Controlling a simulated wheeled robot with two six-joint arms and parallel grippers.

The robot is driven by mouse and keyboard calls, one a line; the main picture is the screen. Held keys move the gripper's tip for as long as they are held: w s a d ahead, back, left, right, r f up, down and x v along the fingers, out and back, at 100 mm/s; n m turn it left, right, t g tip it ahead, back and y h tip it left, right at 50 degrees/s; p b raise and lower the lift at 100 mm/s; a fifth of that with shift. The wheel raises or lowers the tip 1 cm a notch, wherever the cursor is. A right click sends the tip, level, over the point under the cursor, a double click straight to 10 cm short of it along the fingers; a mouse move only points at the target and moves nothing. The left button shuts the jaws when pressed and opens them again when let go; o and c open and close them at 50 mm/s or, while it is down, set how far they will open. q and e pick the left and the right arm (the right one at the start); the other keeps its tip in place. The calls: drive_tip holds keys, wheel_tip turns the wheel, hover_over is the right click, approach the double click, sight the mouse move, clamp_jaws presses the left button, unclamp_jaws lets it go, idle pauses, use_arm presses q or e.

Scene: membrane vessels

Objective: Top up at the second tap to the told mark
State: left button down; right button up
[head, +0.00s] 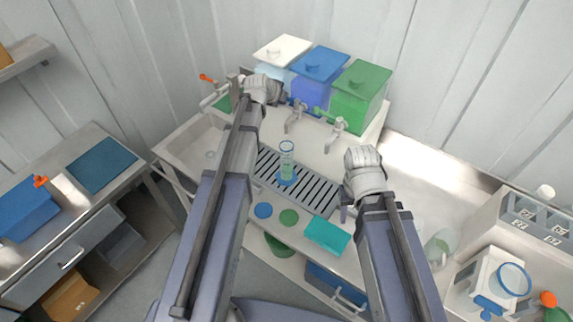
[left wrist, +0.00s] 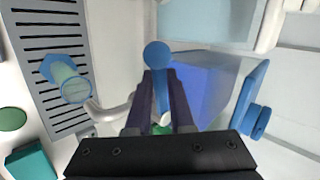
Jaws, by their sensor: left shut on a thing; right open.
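A clear measuring cylinder (head: 287,160) with a blue foot stands upright on the slotted drain grate (head: 318,193); pale green shows in its lower part, but I cannot read its marks. It also shows in the left wrist view (left wrist: 72,82), beside the curved tap spout (left wrist: 112,110). My left gripper (left wrist: 160,100) is shut on the blue tap handle (left wrist: 157,55), in front of the blue tank (head: 318,88). No stream is clearly visible. My right gripper (head: 346,208) is open and empty, right of the grate.
A white tank (head: 283,50) and a green tank (head: 361,92) flank the blue one; a green-handled tap (head: 335,125) is beside the blue tap. A teal block (head: 327,236) and blue and green discs lie at the front edge. A vessel rack (head: 535,220) stands right.

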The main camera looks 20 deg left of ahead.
use_arm(q)
drive_tip(key=shift+s+n+y, duration=0.55)
drive_tip(key=shift+n+y, duration=0.35)
drive_tip(key=shift+n, duration=0.3)
drive_tip(key=shift+s+d+n+g+y, duration=0.15)
drive_tip(key=shift+s+n+y, duration=0.35)
drive_tip(key=shift+n+y, duration=0.5)
drive_tip(key=shift+s+d+n+g+y, duration=0.15)
drive_tip(key=shift+s+n+y, duration=0.45)
drive_tip(key=shift+n, duration=0.6)
drive_tip(key=shift+w, duration=0.1)
idle(4.5)
